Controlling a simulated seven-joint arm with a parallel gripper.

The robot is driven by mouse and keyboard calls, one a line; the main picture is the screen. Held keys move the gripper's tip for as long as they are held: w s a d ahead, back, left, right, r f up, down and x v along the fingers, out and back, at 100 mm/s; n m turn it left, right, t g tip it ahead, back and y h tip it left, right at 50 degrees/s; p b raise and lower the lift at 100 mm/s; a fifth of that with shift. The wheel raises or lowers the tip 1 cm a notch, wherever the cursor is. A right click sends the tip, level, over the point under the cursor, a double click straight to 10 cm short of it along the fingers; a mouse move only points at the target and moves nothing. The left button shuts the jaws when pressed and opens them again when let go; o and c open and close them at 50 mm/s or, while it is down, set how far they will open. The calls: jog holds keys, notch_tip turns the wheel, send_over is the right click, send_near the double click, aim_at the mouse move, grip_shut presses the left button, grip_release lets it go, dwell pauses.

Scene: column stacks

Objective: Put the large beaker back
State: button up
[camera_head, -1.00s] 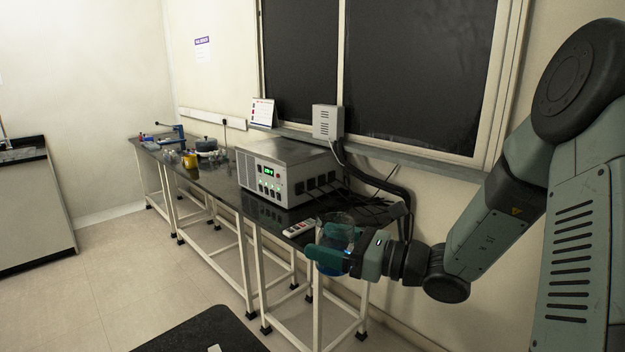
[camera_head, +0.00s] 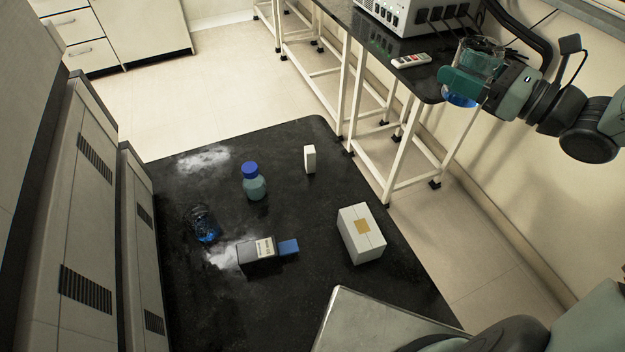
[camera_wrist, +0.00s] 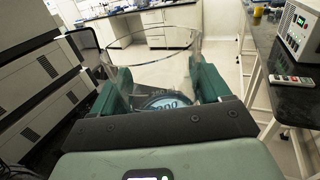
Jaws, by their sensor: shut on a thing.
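The large beaker (camera_head: 482,60) is clear glass with blue liquid at its bottom. My gripper (camera_head: 470,82) is shut on it and holds it upright or nearly so in the air, by the near end of the side bench. In the wrist view the beaker (camera_wrist: 152,62) stands between the two green fingers (camera_wrist: 168,88), with its open rim facing up and markings on its lower part. A black-topped table (camera_head: 290,205) lies below and to the left of my gripper in the head view.
The table holds a blue-capped bottle (camera_head: 254,184), a small glass vessel with blue liquid (camera_head: 204,224), a dark labelled box (camera_head: 258,255), a white carton (camera_head: 361,235) and a small white box (camera_head: 310,159). White powdery patches mark its top. The side bench (camera_head: 372,42) bears a remote-like device (camera_head: 411,60).

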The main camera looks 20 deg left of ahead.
jog(key=s+a+f+n+g, duration=0.3)
jog(key=s+a+f+g, duration=0.1)
jog(key=a+f, duration=0.3)
jog(key=s+a+f+n+g, duration=0.4)
jog(key=a+f+g, duration=0.2)
jog(key=a, duration=0.3)
jog(key=s+a+f+n+g+h, duration=0.1)
jog(key=s+a+f+n+g, duration=0.2)
jog(key=a+f+g, duration=0.3)
notch_tip(320, 180, down, 3)
jog(key=shift+s+a+r+n, duration=0.15)
jog(key=shift+s+a+n, duration=0.15)
jog(key=shift+s+a, duration=0.55)
jog(key=shift+w+a, duration=0.1)
jog(key=shift+w, duration=0.05)
notch_tip(320, 180, down, 10)
jog(key=shift+r, duration=0.2)
jog(key=shift+f, duration=0.15)
jog(key=o, duration=1.1)
jog(key=shift+o, duration=0.2)
